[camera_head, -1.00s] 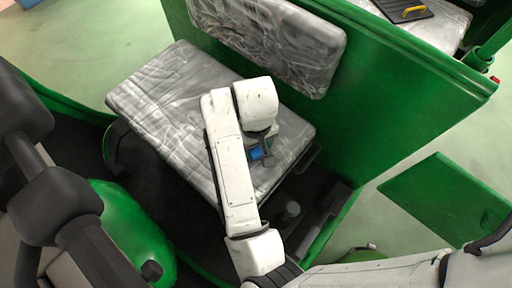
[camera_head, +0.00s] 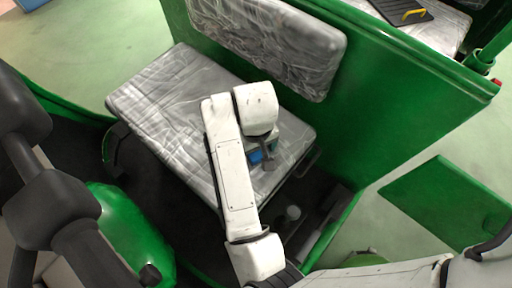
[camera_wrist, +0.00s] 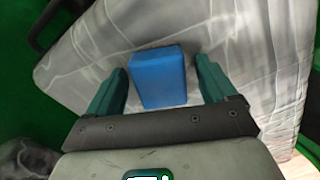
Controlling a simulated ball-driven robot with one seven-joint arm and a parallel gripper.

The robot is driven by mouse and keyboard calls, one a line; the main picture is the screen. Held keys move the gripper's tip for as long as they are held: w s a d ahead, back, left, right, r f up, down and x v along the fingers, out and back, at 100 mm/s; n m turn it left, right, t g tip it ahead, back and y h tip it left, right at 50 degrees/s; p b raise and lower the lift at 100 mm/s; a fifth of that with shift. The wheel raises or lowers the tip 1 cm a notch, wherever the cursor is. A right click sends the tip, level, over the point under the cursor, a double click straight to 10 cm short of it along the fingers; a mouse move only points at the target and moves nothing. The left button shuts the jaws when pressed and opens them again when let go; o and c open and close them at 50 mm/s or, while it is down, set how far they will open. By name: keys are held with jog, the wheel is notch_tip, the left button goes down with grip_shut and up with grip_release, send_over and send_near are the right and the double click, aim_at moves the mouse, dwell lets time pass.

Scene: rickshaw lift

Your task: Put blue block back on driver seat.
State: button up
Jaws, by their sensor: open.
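The blue block (camera_wrist: 158,78) lies on the plastic-covered grey driver seat (camera_wrist: 258,60). In the wrist view it sits between the two teal fingers of my gripper (camera_wrist: 161,80), with a gap on each side. My gripper is open. In the head view the seat cushion (camera_head: 165,90) shows beside my white arm. A small part of the blue block (camera_head: 256,155) shows there, near the seat's right end. My wrist and gripper hide most of the block in that view.
The plastic-wrapped backrest (camera_head: 270,40) stands behind the seat on a green panel (camera_head: 400,100). Handlebar parts (camera_head: 50,200) are at the left. A black board with a yellow handle (camera_head: 402,10) lies on the rear seat at the top right. The seat's left part is clear.

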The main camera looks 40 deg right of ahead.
notch_tip(320, 180, up, 12)
jog(key=p, duration=1)
jog(key=shift+r, duration=0.15)
